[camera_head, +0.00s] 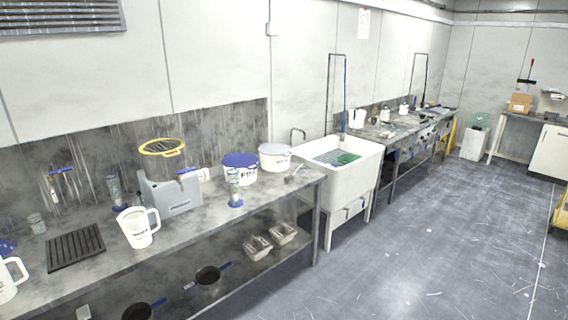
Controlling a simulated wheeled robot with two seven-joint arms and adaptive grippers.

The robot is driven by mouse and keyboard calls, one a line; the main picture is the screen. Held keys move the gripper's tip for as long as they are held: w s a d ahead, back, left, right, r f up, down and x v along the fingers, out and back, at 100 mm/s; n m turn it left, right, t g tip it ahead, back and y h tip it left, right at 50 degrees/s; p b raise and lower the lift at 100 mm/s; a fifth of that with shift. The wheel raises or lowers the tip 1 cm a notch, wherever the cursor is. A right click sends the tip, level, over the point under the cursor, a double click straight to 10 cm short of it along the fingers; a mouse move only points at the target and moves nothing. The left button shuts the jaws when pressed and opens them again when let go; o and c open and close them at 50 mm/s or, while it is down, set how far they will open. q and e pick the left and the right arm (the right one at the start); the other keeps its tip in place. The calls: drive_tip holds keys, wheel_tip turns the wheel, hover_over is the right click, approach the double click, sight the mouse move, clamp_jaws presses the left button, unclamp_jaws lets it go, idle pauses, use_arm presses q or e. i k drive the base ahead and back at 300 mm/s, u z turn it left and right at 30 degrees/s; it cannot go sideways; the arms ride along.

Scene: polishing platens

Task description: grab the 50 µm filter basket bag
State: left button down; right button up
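I cannot make out a label reading 50 µm on anything here, so I cannot tell which thing is the filter basket bag. A yellow-rimmed round ring with dark mesh (162,147) shows above a grey bench unit (172,196) on the near bench. A green mesh-like piece (346,158) lies in the white sink (352,176). A green item (481,120) sits on a white bin at the far right. Neither of my grippers is in view.
The near bench (92,278) holds white jugs (138,228), a blue-lidded tub (240,168), a white tub (275,157) and a black rack (75,248). Pans and metal trays sit on its lower shelf. A second bench stands beyond the sink. The grey floor (420,245) is widely clear.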

sight(257, 247)
drive_tip(key=z, duration=0.4)
drive_tip(key=i, duration=2.05)
drive_tip(key=u, duration=0.45)
drive_tip(key=i, duration=1.35)
drive_tip(key=u, duration=0.65)
